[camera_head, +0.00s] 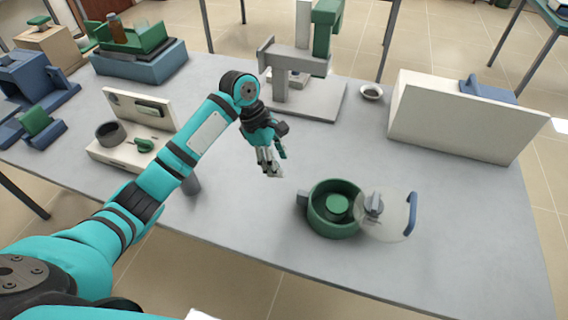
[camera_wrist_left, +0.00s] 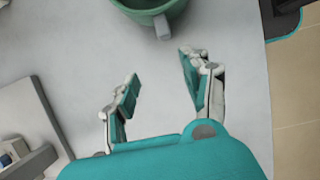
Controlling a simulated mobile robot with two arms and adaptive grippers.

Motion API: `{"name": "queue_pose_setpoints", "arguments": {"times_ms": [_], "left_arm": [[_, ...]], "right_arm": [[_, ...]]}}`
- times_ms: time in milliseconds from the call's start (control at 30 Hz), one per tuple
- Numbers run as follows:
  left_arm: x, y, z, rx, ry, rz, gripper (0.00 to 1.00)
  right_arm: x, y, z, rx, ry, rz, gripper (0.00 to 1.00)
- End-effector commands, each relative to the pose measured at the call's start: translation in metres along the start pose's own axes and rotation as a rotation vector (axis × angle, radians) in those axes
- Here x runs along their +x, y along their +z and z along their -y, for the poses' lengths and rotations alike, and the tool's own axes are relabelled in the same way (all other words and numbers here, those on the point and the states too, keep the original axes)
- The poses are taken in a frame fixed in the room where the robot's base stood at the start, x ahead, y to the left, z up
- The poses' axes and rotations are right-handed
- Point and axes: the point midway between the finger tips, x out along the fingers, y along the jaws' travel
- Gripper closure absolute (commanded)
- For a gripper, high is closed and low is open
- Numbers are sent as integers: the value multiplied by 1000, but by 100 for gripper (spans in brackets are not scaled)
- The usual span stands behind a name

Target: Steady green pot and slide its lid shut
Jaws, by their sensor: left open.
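The green pot (camera_head: 318,222) stands upright on the grey table, right of centre in the head view. Its round, see-through lid (camera_head: 388,222) with a blue handle sits to the right side, so the pot's mouth is mostly uncovered. A green round piece shows inside the pot. A grey lug sticks out on the pot's left. My left gripper (camera_head: 277,168) is open and empty, up and left of the pot. In the left wrist view the open fingers (camera_wrist_left: 160,85) point toward the pot (camera_wrist_left: 150,8) and its grey lug, apart from them. My right gripper is out of view.
A grey stand with a green head (camera_head: 300,85) and a small bowl (camera_head: 371,92) are behind. A cream device (camera_head: 125,150) stands left. The table front right is clear.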

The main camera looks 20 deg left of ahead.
Motion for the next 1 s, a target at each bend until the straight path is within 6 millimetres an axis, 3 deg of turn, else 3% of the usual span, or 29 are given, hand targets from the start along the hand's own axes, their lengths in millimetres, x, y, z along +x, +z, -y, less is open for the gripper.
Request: {"name": "queue_pose_setpoints", "arguments": {"times_ms": [67,200,367,1000], "left_arm": [[4,13,6,4,-20,18,52],[10,21,11,4,-35,27,52],[26,22,12,4,-37,29,52],[114,24,14,4,-34,28,52]], "right_arm": [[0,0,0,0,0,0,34],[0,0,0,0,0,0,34],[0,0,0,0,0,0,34],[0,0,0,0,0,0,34]]}}
